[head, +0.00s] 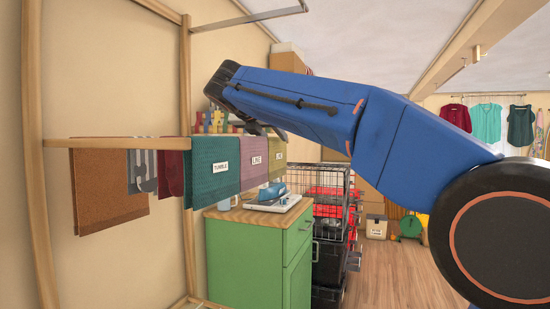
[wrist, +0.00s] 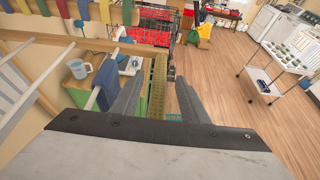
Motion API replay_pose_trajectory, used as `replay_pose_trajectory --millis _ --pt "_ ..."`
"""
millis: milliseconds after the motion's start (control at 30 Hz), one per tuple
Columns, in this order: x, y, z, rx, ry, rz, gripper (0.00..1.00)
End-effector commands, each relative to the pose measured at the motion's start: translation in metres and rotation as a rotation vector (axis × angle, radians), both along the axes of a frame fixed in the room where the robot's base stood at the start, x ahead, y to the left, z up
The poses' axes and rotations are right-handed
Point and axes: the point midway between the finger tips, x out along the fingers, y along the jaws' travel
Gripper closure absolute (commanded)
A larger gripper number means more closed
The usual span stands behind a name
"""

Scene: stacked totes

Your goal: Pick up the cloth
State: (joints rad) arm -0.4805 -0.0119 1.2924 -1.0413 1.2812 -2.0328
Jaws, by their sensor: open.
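Several cloths hang on a wooden rack in the head view: a brown one (head: 104,190), a dark red one (head: 172,174), a teal one labelled TUMBLE (head: 214,165), a mauve one labelled LINE (head: 254,162) and an olive one (head: 277,155). I cannot tell which one is meant. In the wrist view my gripper (wrist: 162,80) is open. A narrow olive-yellow strip (wrist: 157,83), apparently a hanging cloth seen from above, shows between its fingers; I cannot tell whether they touch it.
A green cabinet (head: 255,254) carries a blue iron (head: 269,193). A black wire crate (head: 328,208) stands beside it. In the wrist view a light mug (wrist: 79,68) is left of my fingers. A white trolley (wrist: 288,62) stands far right, with open wooden floor (wrist: 225,75) between.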

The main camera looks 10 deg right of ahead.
Motion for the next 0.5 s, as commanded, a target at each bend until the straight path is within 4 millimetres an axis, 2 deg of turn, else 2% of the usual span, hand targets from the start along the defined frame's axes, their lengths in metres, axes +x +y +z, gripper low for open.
replay_pose_trajectory --millis 267,433,500 --pt "0.0037 -0.0028 -0.0021 0.0 0.0 0.0 0.59" --pt "0.0035 -0.0027 -0.0022 0.001 0.001 0.0 1.0" --pt "0.0035 -0.0027 -0.0022 0.001 0.001 0.0 1.0"
